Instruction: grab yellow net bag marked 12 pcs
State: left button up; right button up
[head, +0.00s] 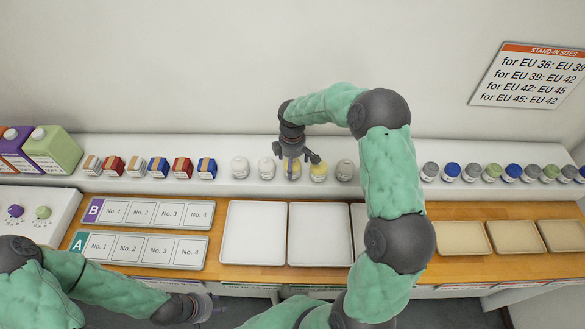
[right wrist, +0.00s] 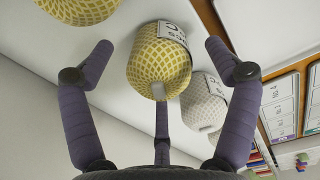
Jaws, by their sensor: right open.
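Two yellow net bags stand side by side on the white shelf in the head view. My right gripper (head: 300,160) is above the left yellow net bag (head: 292,171) and partly covers it; the other yellow net bag (head: 318,171) is just to its right. In the right wrist view my open right gripper (right wrist: 162,75) has the first yellow net bag (right wrist: 160,68) between its spread fingers, with no clear grip. Its label is turned and cut by the view, so the number is not readable. My left gripper (head: 203,306) is low at the bottom, partly seen, its fingers unclear.
White net bags (head: 240,168) stand on both sides of the yellow ones; one white bag (right wrist: 205,101) is close in the wrist view. Small boxes (head: 158,167) and several jars (head: 452,172) share the shelf. Empty white trays (head: 256,232) lie in front.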

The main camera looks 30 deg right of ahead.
notch_tip(320, 180, down, 3)
jog(key=shift+r, duration=0.1)
jog(key=c, duration=1.3)
jog(key=shift+r, duration=0.2)
